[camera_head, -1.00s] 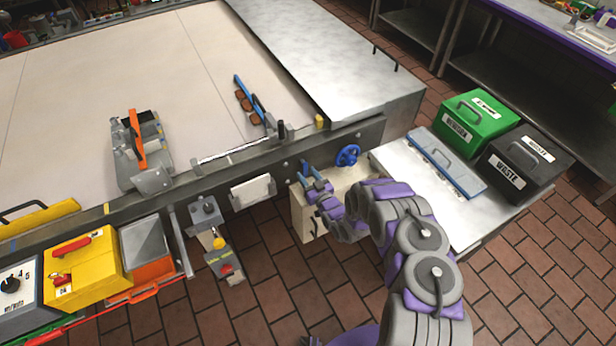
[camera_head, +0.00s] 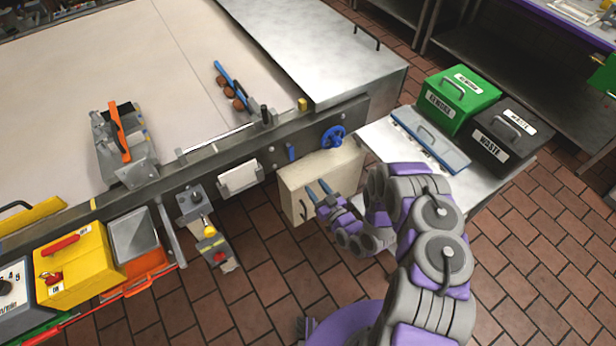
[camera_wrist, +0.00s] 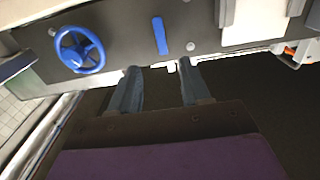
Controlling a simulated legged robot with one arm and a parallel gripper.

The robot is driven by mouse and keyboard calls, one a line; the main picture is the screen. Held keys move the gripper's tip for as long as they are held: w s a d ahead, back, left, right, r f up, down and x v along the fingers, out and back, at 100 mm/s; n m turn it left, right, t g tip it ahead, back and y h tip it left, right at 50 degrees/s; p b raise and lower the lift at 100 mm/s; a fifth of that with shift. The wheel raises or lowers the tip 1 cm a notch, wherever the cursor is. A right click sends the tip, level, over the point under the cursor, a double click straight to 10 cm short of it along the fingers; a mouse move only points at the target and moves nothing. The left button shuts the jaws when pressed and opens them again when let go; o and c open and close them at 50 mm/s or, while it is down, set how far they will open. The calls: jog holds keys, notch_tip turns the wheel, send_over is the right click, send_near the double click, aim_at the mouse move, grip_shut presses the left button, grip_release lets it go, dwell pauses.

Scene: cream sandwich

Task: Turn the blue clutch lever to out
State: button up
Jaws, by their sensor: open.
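The blue clutch lever (camera_head: 291,152) is a short blue bar on the dark side rail of the machine, left of the blue handwheel (camera_head: 333,137). In the wrist view the lever (camera_wrist: 160,36) stands nearly upright, tilted slightly, with the handwheel (camera_wrist: 79,50) to its left. My gripper (camera_head: 318,188) is open and empty, in front of and below the lever, apart from it. In the wrist view its two fingers (camera_wrist: 158,84) point toward the rail, with the lever beyond the gap between them. No out marking is readable.
A cream box (camera_head: 290,190) hangs below the rail behind my gripper. A metal side table (camera_head: 385,140) with bins stands right. Tiled floor lies in front.

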jog(key=shift+v, duration=1.25)
jog(key=w+d+r+n+g+h, duration=0.1)
jog(key=w+d+r+g+h, duration=0.2)
jog(key=d, duration=0.4)
jog(key=w+d+r+g+h, duration=0.2)
jog(key=w+d+r+h, duration=0.15)
jog(key=d, duration=0.25)
jog(key=s+d+r+m+g+h, duration=0.2)
jog(key=s+d+r+h, duration=0.15)
jog(key=r, duration=0.35)
jog(key=s+d+r+m+g+h, duration=0.1)
jog(key=s+d+r+h, duration=0.15)
jog(key=d+r, duration=0.35)
jog(key=s+a+r+m+g, duration=0.1)
jog(key=s+a+r+g, duration=0.2)
jog(key=s, duration=1)
jog(key=s+a+r+m+g+y, duration=0.1)
jog(key=s+a+r+m+g, duration=0.1)
jog(key=s+r, duration=0.7)
jog(key=s+a+r+m+g+y+b, duration=0.1)
jog(key=s+a+r+g, duration=0.2)
jog(key=s, duration=1.3)
notch_tip(320, 180, up, 3)
jog(key=a, duration=0.2)
jog(key=shift+s+a+m+g, duration=0.3)
jog(key=shift+a+g, duration=0.1)
